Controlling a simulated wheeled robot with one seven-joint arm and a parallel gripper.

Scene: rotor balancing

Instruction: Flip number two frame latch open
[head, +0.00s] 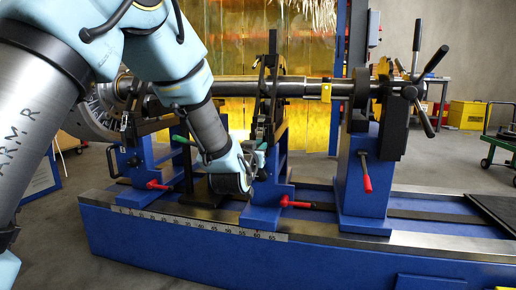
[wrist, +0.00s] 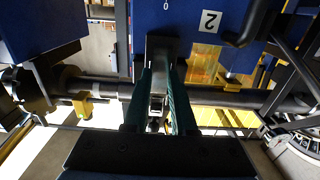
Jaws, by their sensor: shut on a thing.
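The number two frame is the blue stand (head: 270,182) in mid-bench, and its "2" label (wrist: 210,21) shows in the wrist view. My gripper (wrist: 161,80) has its two green fingers closed on a grey metal latch (wrist: 161,48) at the blue frame's edge. In the head view my gripper (head: 260,147) is beside the upper part of this stand. My wrist and fingers hide most of the latch there, and I cannot tell whether it is open.
A long steel shaft (head: 232,87) runs across the frames just above my gripper. Another blue frame (head: 143,160) stands to the left, and a blue pedestal (head: 362,175) with a black handwheel (head: 410,92) to the right. Red-handled levers (head: 296,204) stick out low in front.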

